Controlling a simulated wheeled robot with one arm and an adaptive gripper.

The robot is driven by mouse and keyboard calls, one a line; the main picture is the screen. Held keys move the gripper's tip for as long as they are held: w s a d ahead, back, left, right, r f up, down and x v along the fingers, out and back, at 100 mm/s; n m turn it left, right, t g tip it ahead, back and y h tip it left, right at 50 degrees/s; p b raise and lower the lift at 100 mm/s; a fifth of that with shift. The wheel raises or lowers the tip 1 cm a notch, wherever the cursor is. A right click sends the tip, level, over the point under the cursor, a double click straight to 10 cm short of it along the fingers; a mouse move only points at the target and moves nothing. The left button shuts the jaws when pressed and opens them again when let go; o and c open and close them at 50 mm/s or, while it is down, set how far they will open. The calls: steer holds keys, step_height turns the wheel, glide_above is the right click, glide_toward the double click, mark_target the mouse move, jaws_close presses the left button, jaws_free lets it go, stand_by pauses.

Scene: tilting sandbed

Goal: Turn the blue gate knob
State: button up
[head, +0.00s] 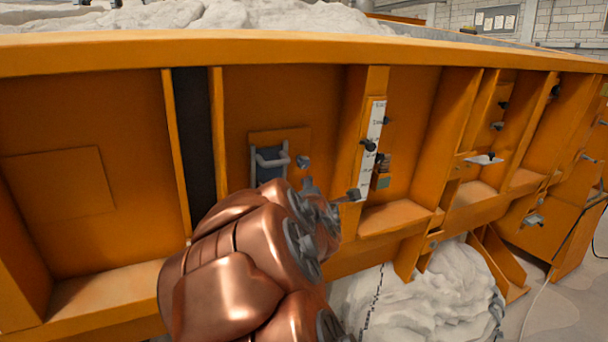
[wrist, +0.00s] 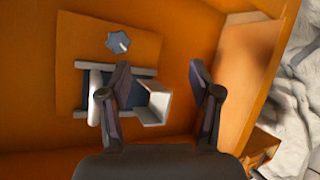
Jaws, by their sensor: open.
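The small blue-grey gate knob (head: 303,161) sits on an orange plate on the sandbed's side wall, at the upper right of a small gate (head: 268,165) with grey rails and a dark blue panel. In the wrist view the lobed knob (wrist: 118,42) is above the gate and beyond my left finger's tip. My gripper (head: 331,190) is open and empty, just below and to the right of the knob in the head view. Its fingers (wrist: 159,68) spread in front of the gate's right part and the bare orange wall. The knob is not between them.
A white scale strip (head: 373,150) with dark clamps runs down an orange post right of my gripper. Orange ribs and ledges (head: 400,215) jut from the wall. Pale sand (head: 420,300) is heaped below. More fittings are farther right.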

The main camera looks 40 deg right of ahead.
mark_target(305, 166)
steer(key=w+d+n+t+y+b, duration=0.1)
steer(key=n+t, duration=0.2)
steer(key=n, duration=0.4)
steer(key=w+d+r+n+t+y+b, duration=0.1)
steer(key=d+n+t+y+b, duration=0.1)
steer(key=n, duration=0.4)
steer(key=w+d+n+t+y+b, duration=0.1)
steer(key=w+n+t+b, duration=0.1)
steer(key=n+t, duration=0.3)
steer(key=shift+w+d+r+n+y, duration=0.1)
steer(key=shift+d+r+n+y, duration=0.1)
steer(key=shift+n, duration=0.45)
steer(key=shift+d+r+n+y, duration=0.1)
steer(key=shift+d+r+n, duration=0.05)
steer(key=shift+n, duration=0.5)
steer(key=shift+p+x, duration=0.3)
steer(key=shift+x, duration=2.75)
steer(key=shift+c, duration=0.3)
steer(key=c, duration=1.1)
